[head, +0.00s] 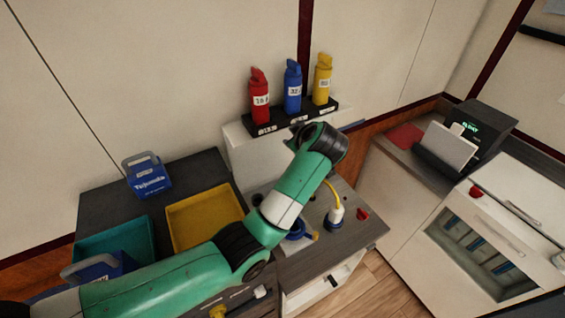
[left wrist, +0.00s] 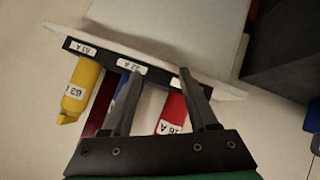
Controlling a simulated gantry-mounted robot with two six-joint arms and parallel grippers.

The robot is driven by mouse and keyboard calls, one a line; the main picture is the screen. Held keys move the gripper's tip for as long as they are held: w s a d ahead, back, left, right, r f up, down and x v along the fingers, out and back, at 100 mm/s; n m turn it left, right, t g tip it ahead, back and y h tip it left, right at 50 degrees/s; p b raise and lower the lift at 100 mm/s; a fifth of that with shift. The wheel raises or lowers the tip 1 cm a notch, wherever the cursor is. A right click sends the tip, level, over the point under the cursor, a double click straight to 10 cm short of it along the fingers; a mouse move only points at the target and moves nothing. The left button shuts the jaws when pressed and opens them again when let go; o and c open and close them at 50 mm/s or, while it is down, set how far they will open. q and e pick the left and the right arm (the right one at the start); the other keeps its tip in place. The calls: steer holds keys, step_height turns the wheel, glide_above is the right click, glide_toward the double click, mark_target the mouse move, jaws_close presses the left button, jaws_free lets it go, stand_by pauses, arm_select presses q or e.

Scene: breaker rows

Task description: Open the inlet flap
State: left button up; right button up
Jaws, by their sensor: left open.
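My left gripper (left wrist: 159,75) is open and empty in the left wrist view. Its fingers point toward the black breaker rack (left wrist: 130,66), with the blue handle (left wrist: 122,86) partly hidden behind one finger. In the head view my left arm reaches across the counter and its wrist is just in front of the rack; its fingers are mostly hidden there. A blue round fitting (head: 298,231) with a yellow-orange piece beside it is on the counter below my arm, partly covered by it. I cannot tell whether this is the inlet or how its flap stands. My right gripper is not in view.
Red (head: 259,96), blue (head: 292,86) and yellow (head: 322,80) handles stand on the rack. A white plug (head: 336,214) with a yellow cable and a red knob (head: 362,214) are on the counter. A yellow tray (head: 204,216) lies left. A dark display device (head: 478,128) stands right.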

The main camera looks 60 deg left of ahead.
arm_select(q)
steer(key=s+d+f+m+g+h, duration=0.35)
steer(key=f+h, duration=0.25)
steer(key=f, duration=0.5)
steer(key=shift+n, duration=0.45)
steer(key=x, duration=0.7)
steer(key=s+x, duration=0.1)
steer(key=x, duration=0.3)
steer(key=shift+s+f, duration=0.1)
steer(key=shift+f, duration=0.05)
jaws_close()
